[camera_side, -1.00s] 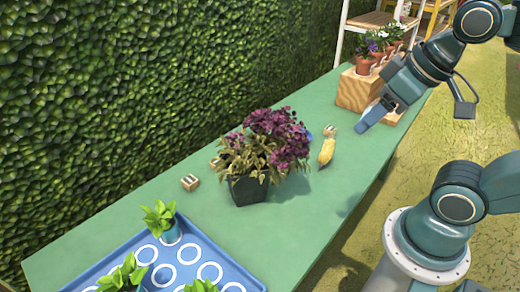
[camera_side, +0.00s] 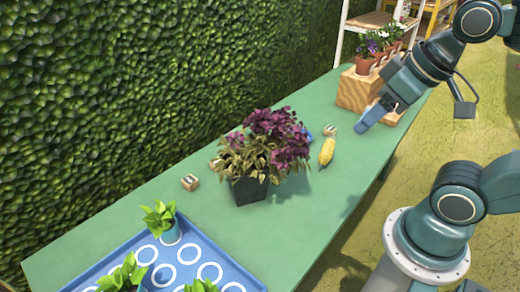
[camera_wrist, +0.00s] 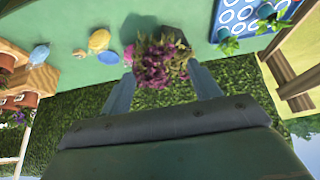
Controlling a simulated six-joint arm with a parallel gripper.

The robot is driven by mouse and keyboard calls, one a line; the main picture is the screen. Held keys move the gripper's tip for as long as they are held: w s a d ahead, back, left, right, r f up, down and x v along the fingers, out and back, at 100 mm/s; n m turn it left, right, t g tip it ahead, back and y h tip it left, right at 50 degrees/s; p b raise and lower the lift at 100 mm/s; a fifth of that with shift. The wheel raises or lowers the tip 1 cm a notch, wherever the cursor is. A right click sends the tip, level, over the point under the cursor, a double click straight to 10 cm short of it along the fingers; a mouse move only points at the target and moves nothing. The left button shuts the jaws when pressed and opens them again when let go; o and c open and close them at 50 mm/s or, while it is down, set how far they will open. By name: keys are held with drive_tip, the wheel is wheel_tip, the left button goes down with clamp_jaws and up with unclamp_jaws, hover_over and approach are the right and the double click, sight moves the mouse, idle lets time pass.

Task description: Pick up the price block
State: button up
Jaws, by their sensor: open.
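Small wooden blocks stand on the green table, and I cannot tell which one is the price block. In the side view, one block with a pale and dark marked face (camera_side: 190,182) sits left of the potted purple plant. A second block (camera_side: 215,163) is partly hidden behind the plant's leaves. A third block (camera_side: 330,130) stands behind the yellow object, left of my gripper (camera_side: 364,126). My gripper is open and empty above the table's right part, apart from all blocks. In the wrist view its two fingers (camera_wrist: 162,88) are spread wide, with the plant showing between them.
The purple plant (camera_side: 262,150) in a dark pot stands mid-table. The yellow object (camera_side: 327,151) lies right of it. A blue tray (camera_side: 235,272) with seedlings is at the front left. A wooden stand (camera_side: 356,90) with potted flowers is behind my gripper. A hedge borders the table.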

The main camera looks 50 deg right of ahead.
drive_tip(key=w+d+m+g+h, duration=0.1)
drive_tip(key=w+d+m, duration=0.4)
drive_tip(key=w+d, duration=0.45)
drive_tip(key=w+d+m+g+h, duration=0.15)
drive_tip(key=w+d+m, duration=0.25)
drive_tip(key=w+d, duration=0.55)
drive_tip(key=w+d+f+m+g, duration=0.1)
drive_tip(key=w+d+f+m, duration=0.2)
drive_tip(key=d+f, duration=0.8)
drive_tip(key=w+d+f+m+g, duration=0.2)
drive_tip(key=w+d+f+m, duration=0.2)
drive_tip(key=d+f, duration=0.7)
drive_tip(key=shift+f+m+y, duration=0.2)
drive_tip(key=shift+m+y, duration=0.15)
drive_tip(key=shift+m, duration=0.55)
drive_tip(key=shift+d, duration=0.1)
hover_over(330, 130)
drive_tip(key=shift+w+d+f, duration=0.1)
drive_tip(key=shift+w+f, duration=0.05)
drive_tip(key=shift+f, duration=4.05)
